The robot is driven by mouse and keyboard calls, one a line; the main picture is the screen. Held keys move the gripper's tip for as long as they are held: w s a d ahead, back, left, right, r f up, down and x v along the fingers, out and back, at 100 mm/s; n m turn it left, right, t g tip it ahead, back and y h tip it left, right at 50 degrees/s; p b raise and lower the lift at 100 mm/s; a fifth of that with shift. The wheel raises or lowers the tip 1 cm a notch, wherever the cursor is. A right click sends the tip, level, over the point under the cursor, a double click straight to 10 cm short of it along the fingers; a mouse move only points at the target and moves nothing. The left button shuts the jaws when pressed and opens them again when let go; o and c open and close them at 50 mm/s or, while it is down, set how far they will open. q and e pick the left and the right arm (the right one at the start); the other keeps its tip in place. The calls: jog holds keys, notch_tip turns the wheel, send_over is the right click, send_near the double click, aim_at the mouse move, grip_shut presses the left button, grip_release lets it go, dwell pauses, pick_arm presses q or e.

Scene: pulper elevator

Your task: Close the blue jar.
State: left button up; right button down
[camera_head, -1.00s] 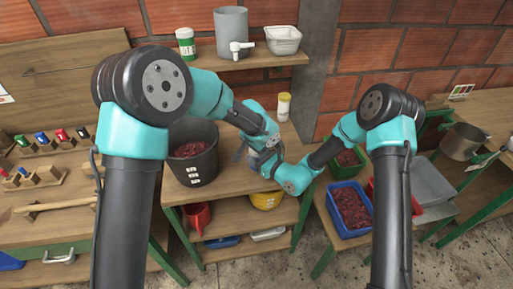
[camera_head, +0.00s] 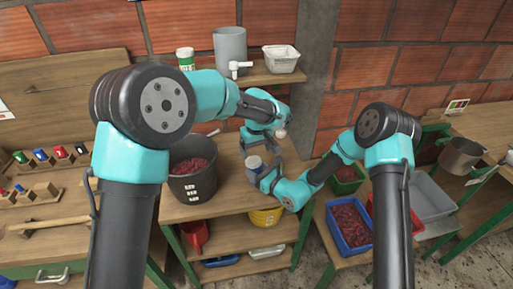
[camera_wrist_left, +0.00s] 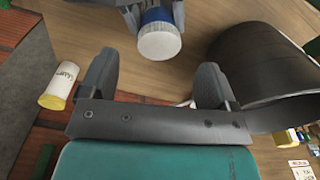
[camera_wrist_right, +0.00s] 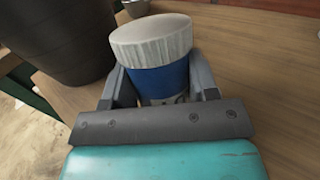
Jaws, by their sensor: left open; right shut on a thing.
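The blue jar stands in my right gripper (camera_wrist_right: 155,90), shut around its sides; it has a blue band (camera_wrist_right: 160,82) and a white ribbed lid (camera_wrist_right: 152,38) on top. I cannot tell how tightly the lid is seated. In the head view the jar (camera_head: 254,162) is small, over the wooden worktop. In the left wrist view its white lid (camera_wrist_left: 159,43) lies just beyond my left gripper (camera_wrist_left: 155,75). The left gripper is open and empty, its fingers apart from the jar. In the head view the left arm's end is up and behind the jar.
A black bucket of red pulp (camera_head: 194,185) stands left of the jar. A white jar with a yellow cap (camera_wrist_left: 60,85) stands near my left gripper. A shelf above holds a grey container (camera_head: 230,45) and a white tub (camera_head: 282,58).

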aim_at(253, 164)
pick_arm(q)
jog(key=shift+s+r+n+g, duration=0.15)
jog(key=shift+r+n+g, duration=0.25)
jog(key=shift+n, duration=0.6)
jog(key=shift+f, duration=0.1)
jog(key=shift+a+f, duration=0.1)
jog(key=shift+f, duration=3.8)
jog(key=shift+c, duration=0.5)
jog(key=c, duration=0.9)
jog(key=shift+a+m+t, duration=0.2)
jog(key=shift+a+m, duration=0.1)
jog(key=shift+m, duration=0.5)
jog(key=shift+a+m+t, duration=0.2)
jog(key=shift+a+m, duration=0.05)
jog(key=shift+m, duration=0.55)
